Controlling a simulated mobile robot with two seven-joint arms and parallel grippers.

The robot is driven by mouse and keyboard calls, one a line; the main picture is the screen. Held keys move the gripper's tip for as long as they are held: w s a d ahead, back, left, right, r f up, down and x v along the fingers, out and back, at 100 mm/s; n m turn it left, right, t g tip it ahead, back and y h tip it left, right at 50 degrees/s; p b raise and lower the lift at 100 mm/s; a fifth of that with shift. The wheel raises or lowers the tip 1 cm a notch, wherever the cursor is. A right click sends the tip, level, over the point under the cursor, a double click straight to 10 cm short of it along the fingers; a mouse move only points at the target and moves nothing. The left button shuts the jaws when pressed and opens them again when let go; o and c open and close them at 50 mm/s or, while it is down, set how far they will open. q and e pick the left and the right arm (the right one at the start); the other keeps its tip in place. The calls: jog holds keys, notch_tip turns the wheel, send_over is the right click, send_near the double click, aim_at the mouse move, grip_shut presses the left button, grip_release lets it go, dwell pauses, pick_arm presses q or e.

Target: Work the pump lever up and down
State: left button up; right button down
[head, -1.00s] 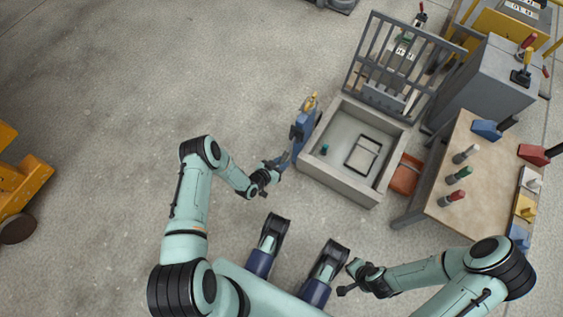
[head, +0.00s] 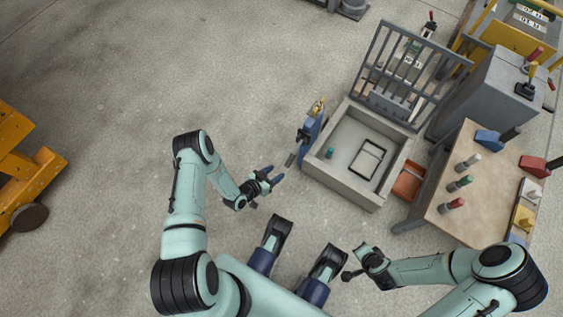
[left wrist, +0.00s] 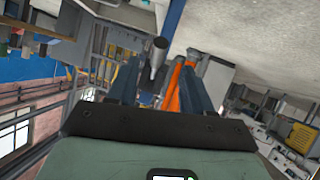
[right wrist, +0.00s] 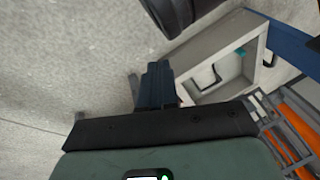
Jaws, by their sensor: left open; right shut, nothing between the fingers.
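The blue pump (head: 311,128) stands on the floor at the left side of the mould box. Its dark lever (head: 291,159) sticks out low towards my left arm. My left gripper (head: 274,177) is open and empty, just short of the lever's end, with a small gap visible. In the left wrist view, a grey rod end (left wrist: 158,52), which looks like the lever, shows between and beyond the two spread fingers (left wrist: 160,88). My right gripper (head: 347,276) is shut and empty, low in front of my body; its closed fingers (right wrist: 154,84) show in the right wrist view.
The grey mould box (head: 340,188) has a barred gate (head: 405,75) raised at its back. An orange bin (head: 408,181) sits between it and a workbench (head: 487,205) with several handled tools. A yellow machine (head: 25,180) stands far left. The floor between is clear.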

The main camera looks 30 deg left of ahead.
pick_arm(q)
jog(key=shift+p+v, duration=0.4)
jog(key=shift+v, duration=1.7)
pick_arm(e)
jog(key=shift+s+a+r, duration=0.25)
jog(key=shift+s+r, duration=0.1)
jog(key=shift+s, duration=0.1)
jog(key=shift+s+a+r, duration=0.25)
jog(key=shift+s+r, duration=0.05)
jog(key=shift+s, duration=0.15)
